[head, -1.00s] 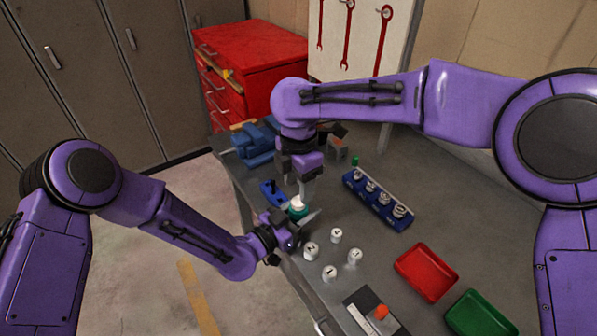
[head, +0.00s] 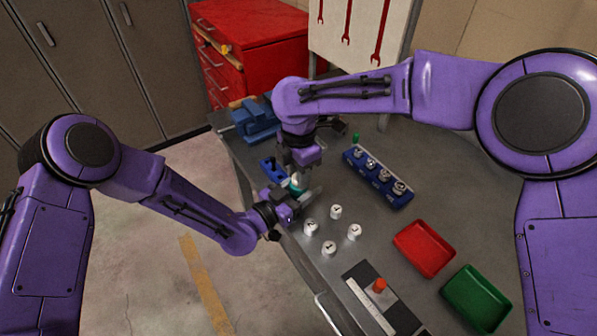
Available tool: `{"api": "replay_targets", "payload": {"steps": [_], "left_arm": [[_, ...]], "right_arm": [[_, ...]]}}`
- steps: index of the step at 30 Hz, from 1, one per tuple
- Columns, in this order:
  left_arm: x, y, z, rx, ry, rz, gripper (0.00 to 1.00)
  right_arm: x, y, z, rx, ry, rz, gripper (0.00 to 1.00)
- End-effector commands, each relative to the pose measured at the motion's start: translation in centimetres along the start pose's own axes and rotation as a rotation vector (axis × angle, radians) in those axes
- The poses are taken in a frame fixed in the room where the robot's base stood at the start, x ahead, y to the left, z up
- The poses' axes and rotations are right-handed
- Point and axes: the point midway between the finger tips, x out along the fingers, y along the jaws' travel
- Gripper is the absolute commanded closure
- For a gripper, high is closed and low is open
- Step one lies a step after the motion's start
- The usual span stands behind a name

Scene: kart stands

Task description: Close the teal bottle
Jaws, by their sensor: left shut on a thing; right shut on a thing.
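The teal bottle (head: 298,188) is at the left edge of the grey bench, partly hidden by the grippers. A white cap (head: 296,178) shows at its top. My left gripper (head: 300,194) comes in from the left and is shut on the bottle. My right gripper (head: 298,175) points down from above and is shut on the cap. The cap is at the bottle's mouth; I cannot tell whether it is seated or threaded.
Several white numbered pieces (head: 336,211) stand just right of the bottle. A blue rack (head: 379,178) with round pieces is behind them. A red tray (head: 424,248) and a green tray (head: 476,298) lie at right. A blue vise (head: 256,120) is at the back.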

Motion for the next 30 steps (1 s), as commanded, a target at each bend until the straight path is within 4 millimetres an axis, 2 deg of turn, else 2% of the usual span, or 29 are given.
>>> {"api": "replay_targets", "payload": {"steps": [2,4,9,12,17,18,20,30], "left_arm": [[-0.04,-0.07,0.11,-0.001,-0.002,-0.002,1.00],[-0.04,-0.07,0.11,-0.001,-0.002,-0.002,1.00],[-0.03,-0.09,0.12,-0.001,-0.002,-0.002,1.00],[-0.04,-0.11,0.12,-0.001,-0.002,-0.003,1.00],[-0.04,-0.13,0.12,-0.001,-0.002,-0.003,1.00],[-0.04,-0.13,0.12,-0.001,-0.002,-0.003,1.00],[-0.04,-0.13,0.12,-0.001,-0.002,-0.003,1.00],[-0.04,-0.06,0.11,0.000,-0.002,-0.002,1.00]], "right_arm": [[0.04,-0.04,-0.08,0.069,-0.002,-0.002,1.00],[0.06,-0.04,-0.05,0.226,-0.005,-0.002,1.00],[0.10,-0.05,-0.05,0.745,-0.006,-0.001,1.00],[0.14,-0.06,-0.07,0.975,-0.004,-0.002,1.00],[0.15,-0.08,-0.07,0.992,-0.001,-0.004,1.00],[0.15,-0.08,-0.08,0.992,-0.001,-0.004,0.58],[0.15,-0.07,-0.07,0.991,-0.001,-0.004,0.38],[-0.23,-0.01,-0.02,0.989,-0.001,-0.001,0.38]]}}
